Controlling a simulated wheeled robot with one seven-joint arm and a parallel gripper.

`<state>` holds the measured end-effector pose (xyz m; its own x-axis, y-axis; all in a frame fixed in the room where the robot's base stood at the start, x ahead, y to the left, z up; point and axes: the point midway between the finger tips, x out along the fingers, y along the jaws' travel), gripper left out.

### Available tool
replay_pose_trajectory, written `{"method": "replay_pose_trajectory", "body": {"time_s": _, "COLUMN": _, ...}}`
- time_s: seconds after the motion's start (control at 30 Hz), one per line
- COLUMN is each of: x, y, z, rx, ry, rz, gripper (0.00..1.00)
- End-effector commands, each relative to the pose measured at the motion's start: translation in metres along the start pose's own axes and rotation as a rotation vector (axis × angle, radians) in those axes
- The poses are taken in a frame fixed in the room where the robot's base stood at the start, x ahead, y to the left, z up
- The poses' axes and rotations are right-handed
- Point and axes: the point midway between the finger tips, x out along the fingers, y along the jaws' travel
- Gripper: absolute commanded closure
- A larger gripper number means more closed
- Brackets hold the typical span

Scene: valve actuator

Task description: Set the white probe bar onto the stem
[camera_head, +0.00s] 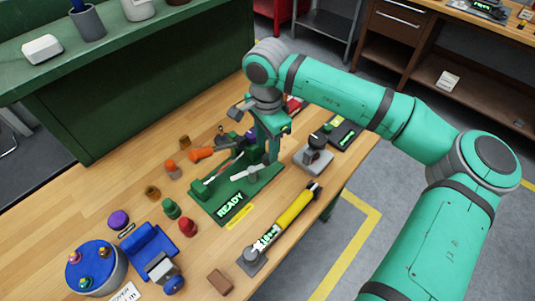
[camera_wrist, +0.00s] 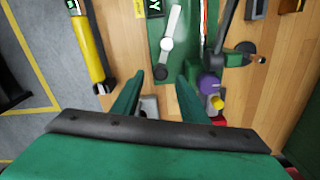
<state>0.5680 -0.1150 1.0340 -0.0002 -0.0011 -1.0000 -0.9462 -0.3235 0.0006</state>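The white probe bar (camera_head: 245,174) lies over the green base plate (camera_head: 208,188) of the actuator fixture. In the wrist view the bar (camera_wrist: 174,20) runs away from me, with a round white hub near its close end. I cannot tell whether a stem is under that hub. My gripper (camera_wrist: 158,92) is open, its two green fingers apart with nothing held between them. The fingertips are just short of the bar's near end in that picture. In the head view my gripper (camera_head: 272,128) is above the far end of the fixture, partly hidden by my wrist.
A yellow cylindrical tool (camera_head: 294,208) lies right of the fixture. A grey block with a black knob (camera_head: 317,150) stands behind it. A purple knob (camera_wrist: 209,84) is close to my right finger. Several coloured caps and a blue vise (camera_head: 150,245) are left.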

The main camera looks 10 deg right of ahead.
Motion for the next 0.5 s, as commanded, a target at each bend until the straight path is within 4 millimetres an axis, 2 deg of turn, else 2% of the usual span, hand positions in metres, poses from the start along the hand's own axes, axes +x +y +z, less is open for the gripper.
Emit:
{"method": "replay_pose_trajectory", "body": {"time_s": 0.03, "x": 0.009, "y": 0.001, "z": -0.001, "rx": 0.002, "ry": -0.002, "rz": 0.001, "gripper": 0.60}}
{"method": "replay_pose_trajectory", "body": {"time_s": 0.2, "x": 0.032, "y": 0.001, "z": -0.002, "rx": 0.005, "ry": -0.003, "rz": 0.000, "gripper": 0.60}}
{"method": "replay_pose_trajectory", "body": {"time_s": 0.5, "x": 0.045, "y": 0.001, "z": -0.002, "rx": 0.005, "ry": -0.001, "rz": -0.001, "gripper": 0.60}}
